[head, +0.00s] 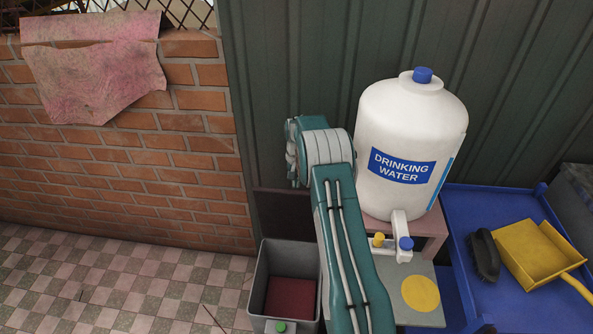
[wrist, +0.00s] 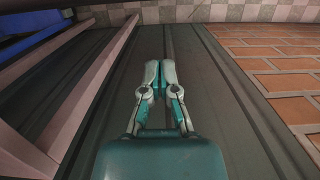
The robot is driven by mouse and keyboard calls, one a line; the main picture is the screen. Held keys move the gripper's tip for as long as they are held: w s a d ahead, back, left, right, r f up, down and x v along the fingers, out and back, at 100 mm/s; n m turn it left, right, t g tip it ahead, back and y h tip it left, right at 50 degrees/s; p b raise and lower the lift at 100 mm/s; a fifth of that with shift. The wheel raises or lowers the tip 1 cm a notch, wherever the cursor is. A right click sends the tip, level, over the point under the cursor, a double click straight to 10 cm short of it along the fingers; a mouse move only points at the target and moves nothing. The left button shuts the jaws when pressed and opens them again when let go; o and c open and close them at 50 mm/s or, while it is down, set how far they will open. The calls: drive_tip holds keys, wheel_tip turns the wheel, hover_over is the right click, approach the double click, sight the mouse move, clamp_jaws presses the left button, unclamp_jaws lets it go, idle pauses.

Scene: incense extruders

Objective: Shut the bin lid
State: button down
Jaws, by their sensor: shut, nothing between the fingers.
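The grey bin (head: 257,285) stands on the floor at the bottom centre of the head view. Its top is open, and a dark red surface shows inside. A green round part (head: 280,327) is on its front edge. A dark brown panel (head: 280,213) stands upright behind the bin against the wall; it looks like the raised lid, but my arm covers its right side. My gripper (wrist: 159,75) is shut and empty in the wrist view, in front of the dark corrugated wall. In the head view my arm hides the gripper.
A white drinking water bottle (head: 405,145) with a tap stands on a pinkish stand (head: 433,230) right of my arm. A blue cart (head: 490,210) holds a yellow dustpan (head: 530,253) and a black brush (head: 483,254). Tiled floor (head: 110,285) at left is mostly clear.

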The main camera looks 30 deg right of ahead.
sight(295, 193)
drive_tip(key=shift+s+a+f, duration=0.2)
drive_tip(key=shift+s+a, duration=0.35)
drive_tip(key=shift+s, duration=0.3)
drive_tip(key=shift+s+a+f, duration=0.2)
drive_tip(key=shift+s+a, duration=0.35)
drive_tip(key=shift+s, duration=0.3)
drive_tip(key=shift+s, duration=0.1)
